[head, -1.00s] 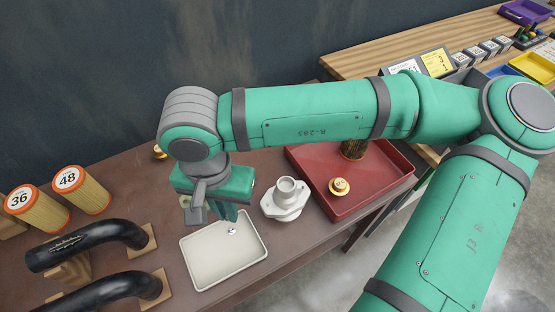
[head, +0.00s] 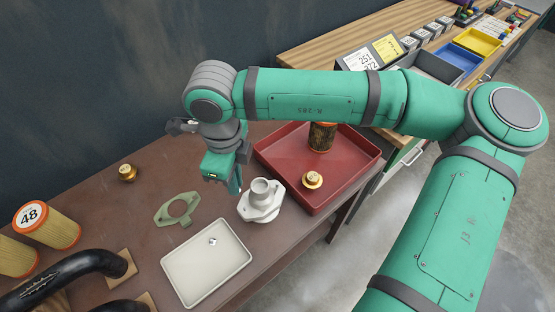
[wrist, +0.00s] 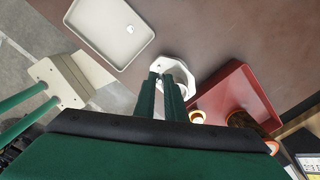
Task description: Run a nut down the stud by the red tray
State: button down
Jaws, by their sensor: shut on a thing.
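A white flanged housing (head: 262,206) with a round neck stands on the brown bench, left of the red tray (head: 330,196). It also shows in the wrist view (wrist: 184,73). No stud can be made out clearly on its flange. My gripper (head: 236,189) points down at the housing's back left edge. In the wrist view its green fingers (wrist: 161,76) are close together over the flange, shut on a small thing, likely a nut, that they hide. I cannot tell whether it touches a stud. A loose silver nut (head: 212,241) lies in the cream tray (head: 178,262).
The red tray holds a brass-coloured part (head: 312,180) and a dark mesh cylinder (head: 322,136). A green gasket (head: 178,209) and a brass piece (head: 127,172) lie to the left. Black pipes (head: 50,275) and orange filters (head: 47,223) stand at the front left.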

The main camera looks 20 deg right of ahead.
jog(key=w+d+f+m, duration=0.1)
jog(key=d+m, duration=0.2)
jog(key=m, duration=0.2)
jog(key=w+d+f+m, duration=0.1)
jog(key=d+f+m, duration=0.1)
jog(key=d+m, duration=0.2)
jog(key=w+d+f+m, duration=0.1)
jog(key=d+f+m, duration=0.1)
jog(key=d+m, duration=0.2)
jog(key=shift+w+f+m, duration=0.1)
jog(key=shift+m, duration=1.6)
jog(key=shift+d+f, duration=0.15)
jog(key=shift+f, duration=1.55)
jog(key=shift+w+f, duration=0.1)
jog(key=shift+w, duration=0.05)
jog(key=shift+d, duration=0.1)
jog(key=shift+f, duration=0.3)
